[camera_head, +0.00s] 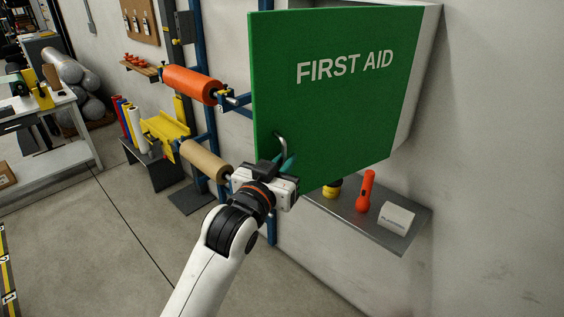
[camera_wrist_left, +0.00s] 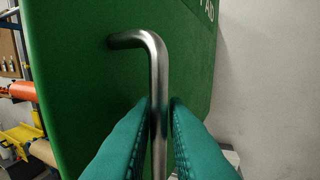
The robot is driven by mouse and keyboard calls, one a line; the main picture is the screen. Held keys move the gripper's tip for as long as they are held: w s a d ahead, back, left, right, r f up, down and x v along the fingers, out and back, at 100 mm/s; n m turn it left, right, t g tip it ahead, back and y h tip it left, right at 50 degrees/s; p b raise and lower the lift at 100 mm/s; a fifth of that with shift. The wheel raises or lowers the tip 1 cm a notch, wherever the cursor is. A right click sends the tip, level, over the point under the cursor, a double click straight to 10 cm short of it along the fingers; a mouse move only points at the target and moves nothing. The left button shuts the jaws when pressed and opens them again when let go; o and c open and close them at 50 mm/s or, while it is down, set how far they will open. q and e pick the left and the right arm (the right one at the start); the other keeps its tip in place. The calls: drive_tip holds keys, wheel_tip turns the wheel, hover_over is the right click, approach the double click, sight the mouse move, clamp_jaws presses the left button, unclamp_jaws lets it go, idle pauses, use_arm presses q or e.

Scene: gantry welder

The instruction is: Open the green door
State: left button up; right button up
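The green door (camera_head: 320,95) reads FIRST AID and belongs to a white wall cabinet (camera_head: 424,70). Its left edge stands out from the wall, but I cannot tell how far it is ajar. A bent metal handle (camera_head: 282,143) sits near the door's lower left corner. In the wrist view, the handle (camera_wrist_left: 158,75) runs down between the teal fingers of my left gripper (camera_wrist_left: 160,105), which sit close on both sides of the bar. In the head view, my left gripper (camera_head: 281,165) is at the handle's lower end. My right gripper is not in view.
A blue rack with an orange roll (camera_head: 190,84) and a tan roll (camera_head: 204,160) stands left. The floor in front is clear.

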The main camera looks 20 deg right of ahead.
use_arm(q)
drive_tip(key=shift+d, duration=0.2)
drive_tip(key=b+v, duration=0.3)
drive_tip(key=v, duration=0.9)
drive_tip(key=shift+b, duration=0.4)
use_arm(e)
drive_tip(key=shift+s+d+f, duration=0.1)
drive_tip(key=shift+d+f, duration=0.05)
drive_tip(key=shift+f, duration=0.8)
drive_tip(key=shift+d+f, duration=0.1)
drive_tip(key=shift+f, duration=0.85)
use_arm(q)
drive_tip(key=shift+c, duration=0.5)
